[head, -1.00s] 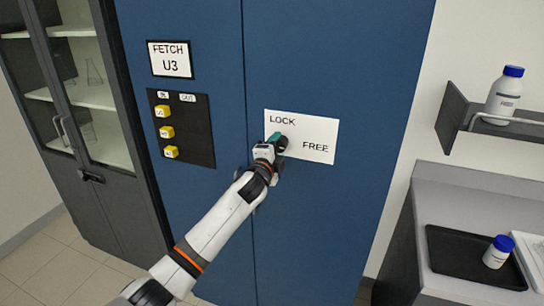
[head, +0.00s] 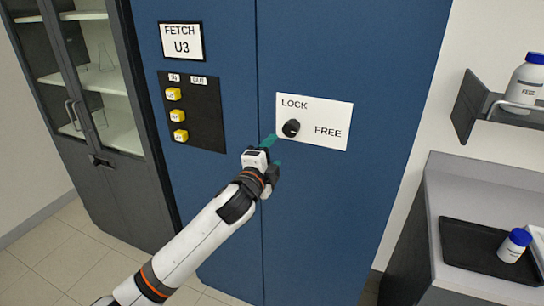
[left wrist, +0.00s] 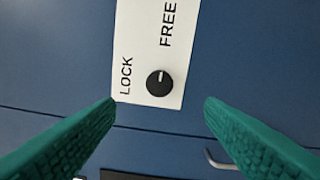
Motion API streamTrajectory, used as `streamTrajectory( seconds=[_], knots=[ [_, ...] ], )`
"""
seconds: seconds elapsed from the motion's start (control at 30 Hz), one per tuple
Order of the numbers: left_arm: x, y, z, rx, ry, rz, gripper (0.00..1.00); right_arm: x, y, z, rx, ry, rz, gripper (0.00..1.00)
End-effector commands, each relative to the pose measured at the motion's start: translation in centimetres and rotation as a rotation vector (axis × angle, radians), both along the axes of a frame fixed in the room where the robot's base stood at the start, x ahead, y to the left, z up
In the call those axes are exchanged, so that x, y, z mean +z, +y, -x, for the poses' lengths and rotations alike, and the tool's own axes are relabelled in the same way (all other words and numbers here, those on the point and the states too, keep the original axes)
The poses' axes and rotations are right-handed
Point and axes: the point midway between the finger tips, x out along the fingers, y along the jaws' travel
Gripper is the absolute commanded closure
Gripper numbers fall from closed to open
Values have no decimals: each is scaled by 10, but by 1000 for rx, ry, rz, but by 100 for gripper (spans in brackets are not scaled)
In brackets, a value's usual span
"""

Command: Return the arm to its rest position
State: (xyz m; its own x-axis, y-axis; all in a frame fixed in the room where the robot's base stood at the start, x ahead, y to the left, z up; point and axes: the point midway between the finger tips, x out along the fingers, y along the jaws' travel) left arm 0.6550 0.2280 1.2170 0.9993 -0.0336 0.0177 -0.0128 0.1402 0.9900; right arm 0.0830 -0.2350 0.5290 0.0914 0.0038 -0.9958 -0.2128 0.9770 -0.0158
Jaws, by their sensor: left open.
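My left gripper (head: 274,151) is open and empty, just in front of the blue cabinet door, below and left of the knob. The black round knob (head: 291,128) sits on a white plate (head: 333,112) marked LOCK and FREE. In the left wrist view the knob (left wrist: 159,83) lies beyond the gap between the two green fingers, apart from both. Its white mark points up in that view, toward the FREE word. My right gripper is not in view.
A black panel (head: 207,118) with yellow buttons and a FETCH U3 sign (head: 182,41) are on the cabinet. A glass-door cabinet (head: 75,120) stands left. At right are a shelf (head: 480,105) with a FEED bottle (head: 525,80) and a counter tray (head: 465,250) with a small bottle (head: 514,246).

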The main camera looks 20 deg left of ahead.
Motion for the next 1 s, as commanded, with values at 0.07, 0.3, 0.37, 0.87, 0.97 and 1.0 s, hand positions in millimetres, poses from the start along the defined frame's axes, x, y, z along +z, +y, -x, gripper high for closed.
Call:
streamTrajectory(
  seconds=[0.07,0.3,0.37,0.87,0.97,1.0],
  knots=[
    [0,0,0,0,0,0,37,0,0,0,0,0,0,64],
    [0,0,0,0,0,0,37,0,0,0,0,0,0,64],
    [0,0,0,0,0,0,37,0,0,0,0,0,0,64],
    [-258,30,16,114,410,299,37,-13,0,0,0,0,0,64],
    [-330,36,42,162,522,384,37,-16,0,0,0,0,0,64],
    [-359,37,55,183,564,418,37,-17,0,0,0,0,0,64]
  ],
)
